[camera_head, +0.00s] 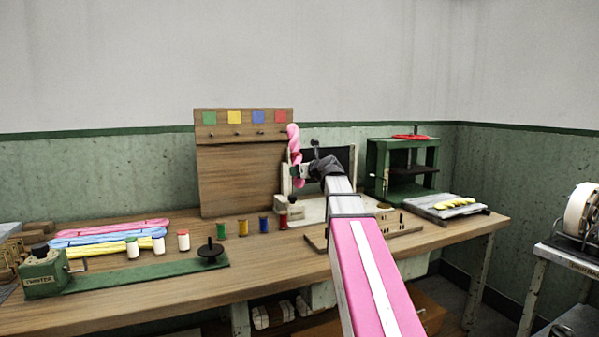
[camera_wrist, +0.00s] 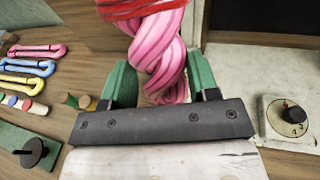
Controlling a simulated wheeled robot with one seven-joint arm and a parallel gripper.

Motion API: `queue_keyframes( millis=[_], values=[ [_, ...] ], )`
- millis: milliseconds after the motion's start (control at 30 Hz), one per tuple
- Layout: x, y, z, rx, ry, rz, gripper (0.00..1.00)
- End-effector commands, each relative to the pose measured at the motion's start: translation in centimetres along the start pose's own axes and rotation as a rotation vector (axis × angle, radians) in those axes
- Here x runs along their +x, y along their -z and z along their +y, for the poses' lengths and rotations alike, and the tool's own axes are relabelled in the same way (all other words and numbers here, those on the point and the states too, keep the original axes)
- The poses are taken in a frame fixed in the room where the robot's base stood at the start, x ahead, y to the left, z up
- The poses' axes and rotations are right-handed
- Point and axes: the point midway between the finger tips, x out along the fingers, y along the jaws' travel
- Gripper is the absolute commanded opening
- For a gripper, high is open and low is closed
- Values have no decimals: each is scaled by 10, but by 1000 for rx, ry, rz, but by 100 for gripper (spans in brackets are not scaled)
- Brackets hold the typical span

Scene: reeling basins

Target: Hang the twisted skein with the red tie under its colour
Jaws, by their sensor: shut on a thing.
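A pink twisted skein (camera_head: 294,143) hangs upright in my gripper (camera_head: 299,171), just right of the wooden peg board (camera_head: 245,180). In the wrist view the skein (camera_wrist: 160,55) lies between the green fingers of my gripper (camera_wrist: 150,90), which are shut on it. A red tie (camera_wrist: 137,8) wraps it at the top edge of that view. The pegs hold nothing that I can see; the one under red is close to the skein.
Pink, blue and yellow skeins (camera_head: 110,235) lie at the left by the green twister (camera_head: 45,272). Several thread spools (camera_head: 243,228) stand before the board. A machine with a pale base (camera_head: 313,210) stands behind my arm, and a green press (camera_head: 402,165) to its right.

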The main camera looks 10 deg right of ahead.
Motion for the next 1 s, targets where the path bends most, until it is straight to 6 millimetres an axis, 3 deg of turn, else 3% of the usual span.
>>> queue_keyframes(
  millis=[1000],
  values=[
    [41,-6,-11,0,0,1,30]
  ],
)
